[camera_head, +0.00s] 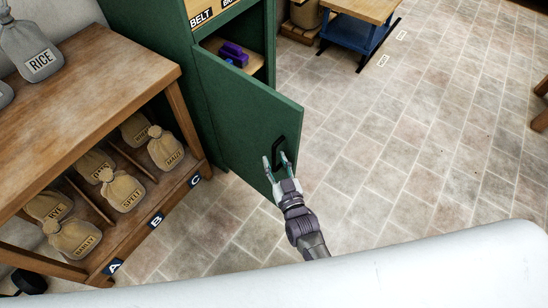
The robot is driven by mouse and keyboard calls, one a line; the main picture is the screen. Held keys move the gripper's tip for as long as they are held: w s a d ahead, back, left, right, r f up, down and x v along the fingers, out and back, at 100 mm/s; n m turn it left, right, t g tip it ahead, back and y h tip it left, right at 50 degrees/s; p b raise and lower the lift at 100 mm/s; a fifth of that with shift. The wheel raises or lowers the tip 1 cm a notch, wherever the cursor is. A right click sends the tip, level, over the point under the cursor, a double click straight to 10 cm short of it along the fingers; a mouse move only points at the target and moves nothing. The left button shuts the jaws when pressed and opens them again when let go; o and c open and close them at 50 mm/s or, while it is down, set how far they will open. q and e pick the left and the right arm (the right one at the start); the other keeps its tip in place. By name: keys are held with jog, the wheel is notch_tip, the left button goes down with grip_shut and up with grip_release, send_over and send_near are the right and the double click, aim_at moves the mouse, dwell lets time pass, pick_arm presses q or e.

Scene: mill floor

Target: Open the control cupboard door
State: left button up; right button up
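The green control cupboard (170,45) stands at the top left, and its door (236,108) is swung partly open. Through the gap I see a shelf with a purple object (233,54) on it. The door's black handle (279,149) is near its free edge. My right gripper (275,160) is at the handle, its two fingers apart with the lower part of the handle between them. I see space between the fingers, and I cannot tell whether either touches the handle. My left gripper is not in view.
A wooden rack (95,95) with labelled sacks stands left of the cupboard, close to the door. A blue-framed table (352,38) is at the back. The tiled floor (420,130) right of the door is clear. A pale surface crosses the bottom.

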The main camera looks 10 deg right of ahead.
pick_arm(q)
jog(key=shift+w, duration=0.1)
pick_arm(e)
jog(key=s+d, duration=0.1)
jog(key=s, duration=0.9)
jog(key=shift+s+d, duration=0.25)
jog(key=shift+d, duration=0.15)
